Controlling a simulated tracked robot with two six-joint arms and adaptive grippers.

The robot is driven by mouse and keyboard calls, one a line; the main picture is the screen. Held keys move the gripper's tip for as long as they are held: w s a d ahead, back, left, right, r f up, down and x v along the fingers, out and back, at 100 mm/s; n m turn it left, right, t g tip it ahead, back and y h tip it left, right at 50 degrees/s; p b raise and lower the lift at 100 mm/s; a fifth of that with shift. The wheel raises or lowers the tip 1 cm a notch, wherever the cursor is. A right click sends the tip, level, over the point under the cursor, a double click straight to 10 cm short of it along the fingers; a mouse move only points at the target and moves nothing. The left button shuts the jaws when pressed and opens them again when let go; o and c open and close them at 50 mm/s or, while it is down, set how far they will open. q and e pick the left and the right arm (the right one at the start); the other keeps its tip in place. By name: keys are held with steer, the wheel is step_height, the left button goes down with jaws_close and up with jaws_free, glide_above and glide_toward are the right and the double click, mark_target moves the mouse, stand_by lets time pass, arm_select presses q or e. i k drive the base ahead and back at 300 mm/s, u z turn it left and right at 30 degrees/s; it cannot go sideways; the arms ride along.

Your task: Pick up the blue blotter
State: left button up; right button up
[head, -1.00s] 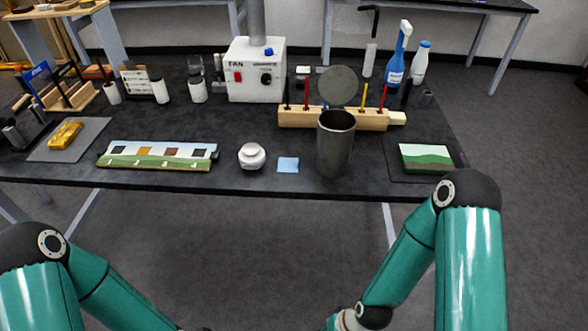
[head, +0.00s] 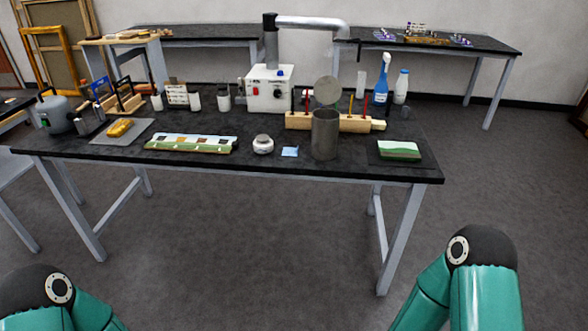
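The blue blotter (head: 290,152) is a small, flat, light blue square lying near the front edge of the black table (head: 290,170). It lies between a white round jar (head: 263,144) on its left and a grey metal canister (head: 325,134) on its right, apart from the jar. Only the upper parts of my two teal arms show, at the bottom left and bottom right of the head view. Both grippers are out of the picture, and the table stands some way ahead of my arms.
A painted strip (head: 190,143) and a gilt fragment on a grey mat (head: 104,135) lie to the left. A wooden tool block (head: 299,121) and a white fan box (head: 270,97) stand behind. A small green painting (head: 399,150) lies right. The floor before the table is clear.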

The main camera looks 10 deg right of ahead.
mark_target(287, 152)
steer(key=u, duration=0.5)
steer(key=i, duration=1.45)
steer(key=z, duration=0.25)
